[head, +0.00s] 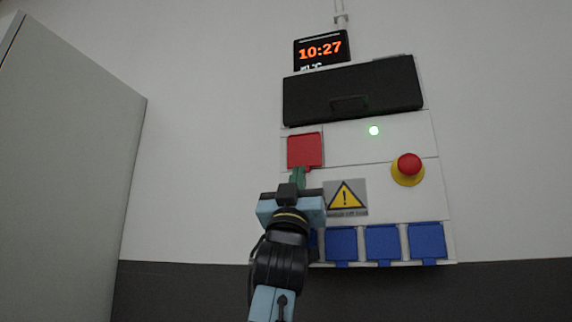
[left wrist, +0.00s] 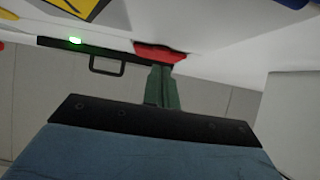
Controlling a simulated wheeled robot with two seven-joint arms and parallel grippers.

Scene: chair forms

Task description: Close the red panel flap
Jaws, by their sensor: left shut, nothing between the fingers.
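The red panel flap (head: 305,150) is a small red square on the left side of the white wall panel, below the black cover. It looks flat against the panel in the head view. It also shows in the left wrist view as a red shape (left wrist: 158,53) just beyond the fingertips. My left gripper (head: 298,178) has green fingers that are shut and empty. Its tips are at the lower edge of the flap; I cannot tell whether they touch it. In the left wrist view the shut fingers (left wrist: 161,86) point at the flap. My right gripper is not in view.
The panel carries a black cover with a handle (head: 352,90), a green light (head: 374,131), a red-and-yellow emergency button (head: 408,169), a warning sign (head: 346,197) and several blue sockets (head: 383,243). A clock (head: 321,49) hangs above. A grey cabinet (head: 65,160) stands left.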

